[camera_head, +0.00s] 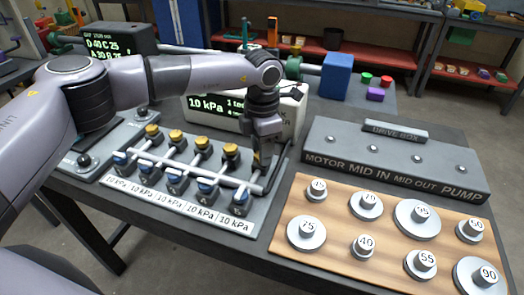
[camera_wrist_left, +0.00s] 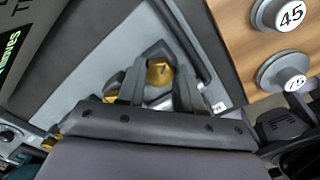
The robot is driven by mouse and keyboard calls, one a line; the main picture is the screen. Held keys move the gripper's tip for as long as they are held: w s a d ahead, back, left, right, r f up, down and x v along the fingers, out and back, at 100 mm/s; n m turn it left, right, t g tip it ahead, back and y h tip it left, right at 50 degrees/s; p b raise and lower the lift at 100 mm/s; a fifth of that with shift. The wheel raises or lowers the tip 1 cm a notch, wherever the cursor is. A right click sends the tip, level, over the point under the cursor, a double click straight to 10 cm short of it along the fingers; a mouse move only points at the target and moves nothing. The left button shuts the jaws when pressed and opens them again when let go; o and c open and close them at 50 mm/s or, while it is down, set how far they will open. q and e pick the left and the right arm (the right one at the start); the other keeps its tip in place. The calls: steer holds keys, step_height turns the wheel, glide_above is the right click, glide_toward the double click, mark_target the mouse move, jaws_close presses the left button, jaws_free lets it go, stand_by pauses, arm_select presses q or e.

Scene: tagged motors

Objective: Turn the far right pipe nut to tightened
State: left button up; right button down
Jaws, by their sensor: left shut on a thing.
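A grey pipe panel (camera_head: 262,207) on the table carries a row of yellow nuts along its pipes, with blue valves in front. My left gripper (camera_head: 262,153) points down over the right end of the row and mostly hides the far right pipe nut there. In the left wrist view this gold nut (camera_wrist_left: 160,73) sits between the fingers of my left gripper (camera_wrist_left: 160,66), which are shut on it. The neighbouring yellow nut (camera_head: 231,150) is free to its left. My right gripper does not show.
A wooden board (camera_head: 335,245) with several numbered weights lies to the right. Behind it stands the grey drive box (camera_head: 345,140). A white gauge unit (camera_head: 220,108) reading 10 kPa stands close behind the gripper. A blue block (camera_head: 336,75) is farther back.

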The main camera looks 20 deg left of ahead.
arm_select(q)
steer(key=m+b, duration=0.1)
steer(key=m, duration=0.2)
steer(key=shift+r+m, duration=0.1)
steer(key=shift+m, duration=1.6)
steer(key=o, duration=1)
steer(key=shift+o, duration=0.2)
step_height(320, 180, up, 7)
steer(key=shift+r+b, duration=0.1)
steer(key=shift+b, duration=0.4)
